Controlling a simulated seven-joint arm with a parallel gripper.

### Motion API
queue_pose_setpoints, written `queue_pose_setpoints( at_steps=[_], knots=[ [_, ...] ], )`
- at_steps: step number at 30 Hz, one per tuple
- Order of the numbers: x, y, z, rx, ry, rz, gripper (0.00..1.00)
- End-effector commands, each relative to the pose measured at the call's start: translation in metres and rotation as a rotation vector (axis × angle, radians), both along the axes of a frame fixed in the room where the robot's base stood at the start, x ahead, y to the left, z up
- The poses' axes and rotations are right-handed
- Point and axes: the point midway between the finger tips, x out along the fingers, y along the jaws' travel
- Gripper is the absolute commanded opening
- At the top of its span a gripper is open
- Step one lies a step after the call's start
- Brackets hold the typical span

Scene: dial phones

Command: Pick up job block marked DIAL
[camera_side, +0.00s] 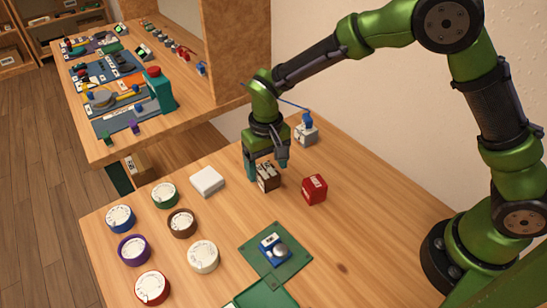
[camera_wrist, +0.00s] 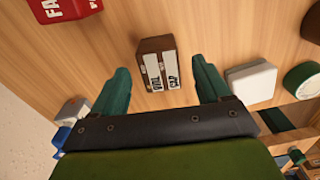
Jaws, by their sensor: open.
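A brown block (camera_side: 267,181) with white labels stands on the wooden table below my gripper. In the wrist view the brown block (camera_wrist: 150,47) shows two white labels with dark lettering; one seems to read DIAL, but the print is small and skewed. My gripper (camera_side: 266,169) points down with its fingers apart, one on each side of the block. In the wrist view my gripper (camera_wrist: 160,67) has the block between its green fingertips, with a visible gap on both sides. The block's lower part is partly hidden in the side view.
A red block (camera_side: 314,189) stands to the right, a white box (camera_side: 207,181) to the left. A grey block with a blue top (camera_side: 306,133) is behind. Several round dials (camera_side: 203,257) fill the front left. A green mat (camera_side: 291,269) holds a blue device (camera_side: 273,249).

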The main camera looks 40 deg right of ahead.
Motion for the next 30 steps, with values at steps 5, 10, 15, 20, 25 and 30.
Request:
queue_pose_setpoints(
  at_steps=[5, 10, 15, 20, 25, 30],
  knots=[
    [0.000, 0.000, -0.020, 0.000, 0.000, 0.001, 0.77],
    [0.001, 0.000, -0.021, 0.002, -0.003, 0.001, 0.77],
    [0.001, 0.000, -0.021, 0.001, -0.002, 0.001, 0.63],
    [0.001, 0.000, -0.021, 0.001, -0.002, 0.001, 0.38],
    [0.001, 0.000, -0.021, 0.001, -0.003, 0.001, 0.20],
    [0.001, 0.000, -0.020, 0.001, -0.003, 0.001, 0.20]
  ],
)
